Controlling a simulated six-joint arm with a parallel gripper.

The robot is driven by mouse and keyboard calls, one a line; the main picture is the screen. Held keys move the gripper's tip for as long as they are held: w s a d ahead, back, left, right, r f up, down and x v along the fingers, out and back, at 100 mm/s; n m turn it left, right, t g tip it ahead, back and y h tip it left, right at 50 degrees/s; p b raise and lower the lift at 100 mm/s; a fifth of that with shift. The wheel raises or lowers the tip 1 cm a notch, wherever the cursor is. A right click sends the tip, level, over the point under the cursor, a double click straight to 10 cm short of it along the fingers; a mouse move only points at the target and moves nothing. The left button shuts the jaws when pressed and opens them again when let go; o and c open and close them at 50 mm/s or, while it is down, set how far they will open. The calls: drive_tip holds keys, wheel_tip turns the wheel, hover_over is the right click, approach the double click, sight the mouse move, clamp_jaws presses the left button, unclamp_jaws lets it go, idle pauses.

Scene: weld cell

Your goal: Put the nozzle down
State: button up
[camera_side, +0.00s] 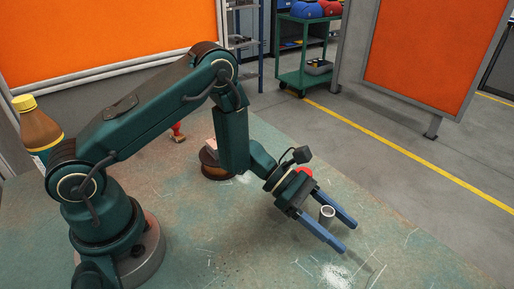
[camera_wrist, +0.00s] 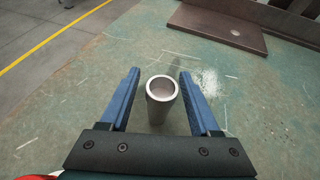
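The nozzle (camera_side: 327,214), a short grey metal tube with an open top, stands upright between the two blue fingers of my gripper (camera_side: 348,237). In the wrist view the nozzle (camera_wrist: 161,103) shows its round rim, with a gap on either side to the fingers of my gripper (camera_wrist: 159,72). The gripper is open and low over the worn green table (camera_side: 215,235). The nozzle appears to rest on the table; its base is partly hidden in the side view.
A brown spool (camera_side: 213,166) and a small red-topped item (camera_side: 178,132) are on the table behind my arm. A brown bottle with a yellow cap (camera_side: 37,125) is at the left. A flat brown plate (camera_wrist: 215,27) lies beyond the fingers. Table around the nozzle is clear.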

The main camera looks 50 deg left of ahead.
drive_tip(key=shift+r, duration=0.2)
drive_tip(key=v, duration=1.1)
drive_tip(key=shift+a+r, duration=0.1)
drive_tip(key=shift+a, duration=0.25)
drive_tip(key=shift+s+r, duration=0.2)
drive_tip(key=shift+r, duration=0.05)
drive_tip(key=s+d+r+m+g+y, duration=0.1)
drive_tip(key=s+r+m+g+y, duration=0.15)
drive_tip(key=s+m, duration=0.3)
drive_tip(key=s+d+r+m+g+y, duration=0.2)
drive_tip(key=s+r+m+y, duration=0.15)
drive_tip(key=m, duration=0.35)
drive_tip(key=s+a+r+m+t+y, duration=0.4)
drive_tip(key=s+a+m+t+y, duration=0.1)
drive_tip(key=a+m, duration=0.3)
drive_tip(key=shift+a+r+m+t+y, duration=0.2)
drive_tip(key=shift+a+m+t+y, duration=0.25)
drive_tip(key=shift+y, duration=0.45)
